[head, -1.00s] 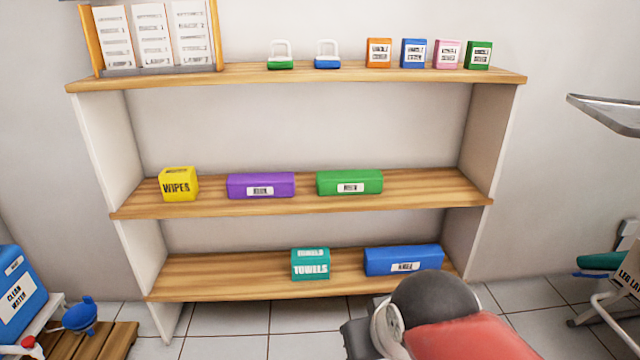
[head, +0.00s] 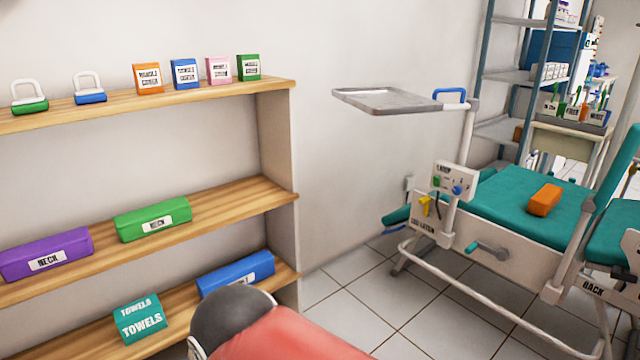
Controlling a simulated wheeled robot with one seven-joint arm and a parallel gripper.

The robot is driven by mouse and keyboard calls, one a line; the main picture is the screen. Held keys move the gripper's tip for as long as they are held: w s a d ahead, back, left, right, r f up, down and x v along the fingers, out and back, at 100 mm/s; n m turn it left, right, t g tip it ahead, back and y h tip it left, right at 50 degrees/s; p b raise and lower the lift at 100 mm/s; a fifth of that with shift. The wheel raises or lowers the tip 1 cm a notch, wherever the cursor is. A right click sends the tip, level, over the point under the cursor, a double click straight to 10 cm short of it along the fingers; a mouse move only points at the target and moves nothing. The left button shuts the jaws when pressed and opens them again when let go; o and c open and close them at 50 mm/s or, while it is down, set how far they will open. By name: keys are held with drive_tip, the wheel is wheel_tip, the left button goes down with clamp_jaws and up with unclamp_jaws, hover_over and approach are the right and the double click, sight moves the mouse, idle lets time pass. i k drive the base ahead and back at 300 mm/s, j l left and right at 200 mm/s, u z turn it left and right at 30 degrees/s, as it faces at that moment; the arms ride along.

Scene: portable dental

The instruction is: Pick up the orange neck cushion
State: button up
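An orange block-shaped cushion (head: 545,200) lies on the teal seat of the dental chair (head: 500,206), at the right of the head view. No label can be read on it from here. My gripper is not in view. Part of my own arm, red and dark grey, shows at the bottom of the head view, well to the left of the chair and apart from the orange cushion.
A wooden shelf unit (head: 200,211) at the left holds purple (head: 46,254) and green (head: 152,219) cushions labelled NECK, a blue one (head: 236,273) and a towels box (head: 140,318). A metal tray (head: 388,100) juts out above the chair's end. Tiled floor (head: 375,300) lies clear between shelf and chair.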

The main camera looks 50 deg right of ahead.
sight(541, 204)
drive_tip(key=z, duration=2.95)
